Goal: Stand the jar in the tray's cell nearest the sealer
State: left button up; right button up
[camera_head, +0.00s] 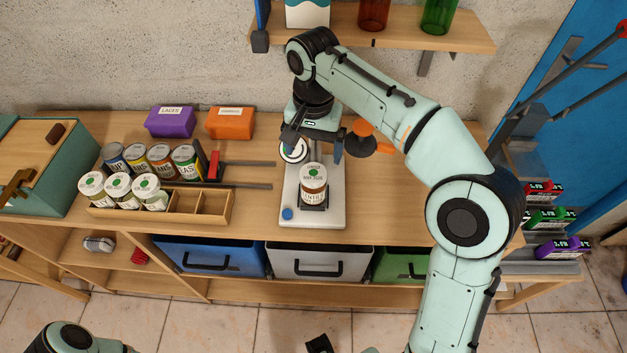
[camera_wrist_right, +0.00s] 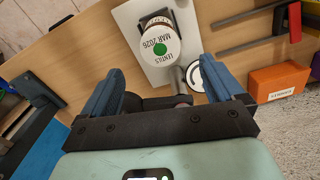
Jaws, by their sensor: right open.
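The jar (camera_head: 314,185), labelled LENTILS with a white lid and green dot, stands upright on the pale sealer (camera_head: 335,212). It also shows in the right wrist view (camera_wrist_right: 161,45), beyond the fingertips. My right gripper (camera_head: 312,148) is open and empty, pointing down over the sealer's rear, behind the jar and apart from it. Its two blue fingers show in the right wrist view (camera_wrist_right: 165,82). The wooden tray (camera_head: 200,219) lies left of the sealer. Three jars (camera_head: 118,187) fill its left cells; its right-hand cells, including the one nearest the sealer, are empty. My left gripper is out of view.
Purple (camera_head: 170,122) and orange (camera_head: 230,123) boxes sit at the back. A shelf (camera_head: 400,40) hangs above.

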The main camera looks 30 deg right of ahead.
aim_at(313, 173)
notch_tip(313, 173, down, 5)
jog(key=shift+s+r+b, duration=0.1)
jog(key=shift+s+b, duration=0.05)
jog(key=shift+b, duration=0.3)
jog(key=shift+a+f+b, duration=0.1)
jog(key=shift+f+b, duration=0.5)
jog(key=shift+f, duration=2.35)
jog(key=c, duration=1.4)
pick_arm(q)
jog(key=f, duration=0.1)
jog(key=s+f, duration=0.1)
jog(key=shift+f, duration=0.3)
pick_arm(e)
jog(key=shift+r, duration=0.15)
jog(key=shift+c, duration=0.2)
